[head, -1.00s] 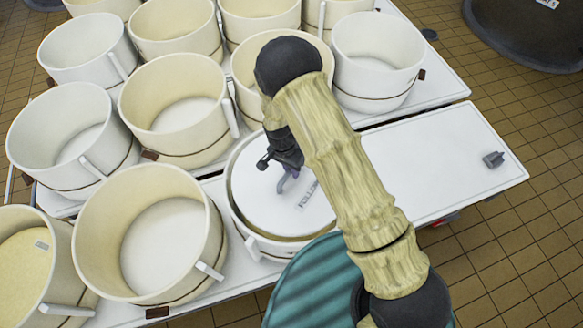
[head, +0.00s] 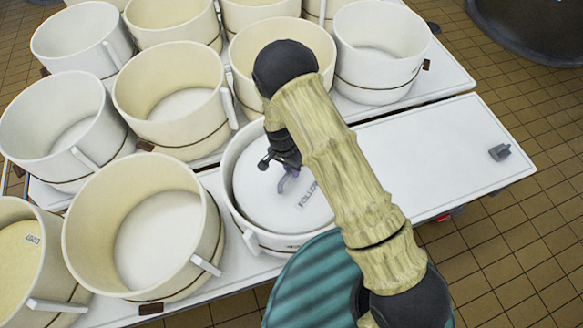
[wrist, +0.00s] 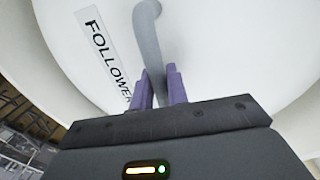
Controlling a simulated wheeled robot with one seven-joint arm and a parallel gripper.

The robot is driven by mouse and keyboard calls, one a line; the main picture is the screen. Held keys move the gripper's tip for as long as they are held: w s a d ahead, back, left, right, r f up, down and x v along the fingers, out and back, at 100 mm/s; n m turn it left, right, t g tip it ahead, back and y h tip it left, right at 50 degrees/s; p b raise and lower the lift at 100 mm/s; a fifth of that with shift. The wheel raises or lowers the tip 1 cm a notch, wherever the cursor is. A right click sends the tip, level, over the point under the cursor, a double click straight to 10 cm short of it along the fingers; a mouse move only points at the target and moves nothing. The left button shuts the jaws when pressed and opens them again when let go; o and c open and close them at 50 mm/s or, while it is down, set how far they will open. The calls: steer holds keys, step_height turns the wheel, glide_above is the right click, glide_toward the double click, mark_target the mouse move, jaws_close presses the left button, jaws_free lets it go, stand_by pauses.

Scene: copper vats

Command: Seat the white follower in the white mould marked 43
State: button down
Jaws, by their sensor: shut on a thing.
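The white follower (head: 308,212), a round disc with a "FOLLOWER" label, lies inside a round white mould (head: 268,241) in front of me. The mould's rim stands above the disc at the left and front; my arm hides its right side. A small dark mark on the mould's front is too small to read, so I cannot confirm 43. My gripper (head: 284,181) is over the disc, shut on the follower's grey bent handle. In the wrist view my purple fingers (wrist: 160,90) stand either side of this handle (wrist: 148,28), above the white disc (wrist: 215,45).
Several cream and white moulds crowd close at the left and behind, including a large cream one (head: 140,225) beside the follower's mould. A bare white table top (head: 430,150) lies to the right, with a small grey block (head: 499,152). A dark vat (head: 530,30) stands at the far right.

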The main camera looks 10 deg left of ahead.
mark_target(292, 177)
steer(key=shift+f+b, duration=0.95)
steer(key=shift+f, duration=0.5)
steer(key=shift+f+b, duration=0.6)
steer(key=shift+f, duration=0.25)
stand_by(0.8)
steer(key=c, duration=1.3)
jaws_free()
steer(key=shift+c, duration=0.2)
steer(key=shift+o, duration=0.2)
steer(key=shift+f, duration=0.1)
steer(key=w+a+r+b, duration=0.1)
steer(key=a+r+b, duration=0.1)
steer(key=r, duration=1.5)
steer(key=shift+w+a+r, duration=0.15)
steer(key=shift+a, duration=0.45)
